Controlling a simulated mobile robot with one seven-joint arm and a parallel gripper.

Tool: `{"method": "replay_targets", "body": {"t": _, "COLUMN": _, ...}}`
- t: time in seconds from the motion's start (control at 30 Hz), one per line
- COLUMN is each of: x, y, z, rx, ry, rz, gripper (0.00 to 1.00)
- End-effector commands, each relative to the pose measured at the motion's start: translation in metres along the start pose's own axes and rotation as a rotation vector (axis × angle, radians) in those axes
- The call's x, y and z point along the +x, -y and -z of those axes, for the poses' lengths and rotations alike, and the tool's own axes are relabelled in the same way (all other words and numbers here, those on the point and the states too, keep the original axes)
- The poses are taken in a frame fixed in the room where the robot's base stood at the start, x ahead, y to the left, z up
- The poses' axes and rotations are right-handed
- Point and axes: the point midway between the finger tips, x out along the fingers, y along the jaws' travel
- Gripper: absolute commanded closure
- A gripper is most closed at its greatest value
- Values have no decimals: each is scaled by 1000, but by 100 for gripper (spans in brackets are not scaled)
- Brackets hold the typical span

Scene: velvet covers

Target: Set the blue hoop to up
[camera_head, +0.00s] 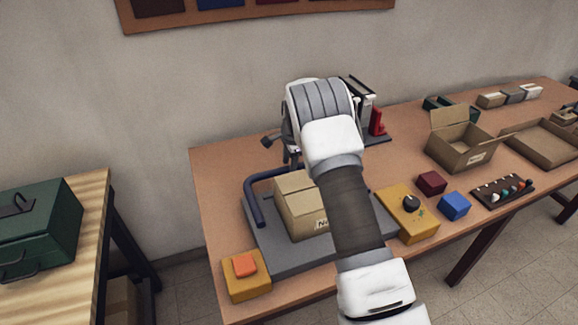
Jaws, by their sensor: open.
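The blue hoop (250,196) is a dark blue bent bar on a grey platform (275,248). It runs along the left and back of a cardboard box (296,205) and looks low, near the platform's level. Its right part is hidden behind the box and my arm. My gripper (289,158) points down from my wrist, just behind and above the hoop's back bar. It is open and holds nothing that I can see. My wrist hides much of it, and I cannot tell whether it touches the hoop.
An orange button on a yellow block (246,284) sits at the front left. A yellow box with a black knob (408,220), red block (431,183), blue block (454,206) and open carton (461,150) stand right. A green case (40,228) is on another table.

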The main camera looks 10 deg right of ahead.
Motion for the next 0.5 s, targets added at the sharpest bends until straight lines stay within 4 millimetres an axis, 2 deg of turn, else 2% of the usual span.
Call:
{"method": "replay_targets", "body": {"t": 0.1, "x": 6, "y": 0, "z": 0, "rx": 0, "ry": 0, "rz": 1, "gripper": 39}}
{"method": "replay_targets", "body": {"t": 0.37, "x": 8, "y": 0, "z": 0, "rx": 0, "ry": 0, "rz": 1, "gripper": 39}}
{"method": "replay_targets", "body": {"t": 0.5, "x": 7, "y": 0, "z": 0, "rx": 0, "ry": 0, "rz": 1, "gripper": 61}}
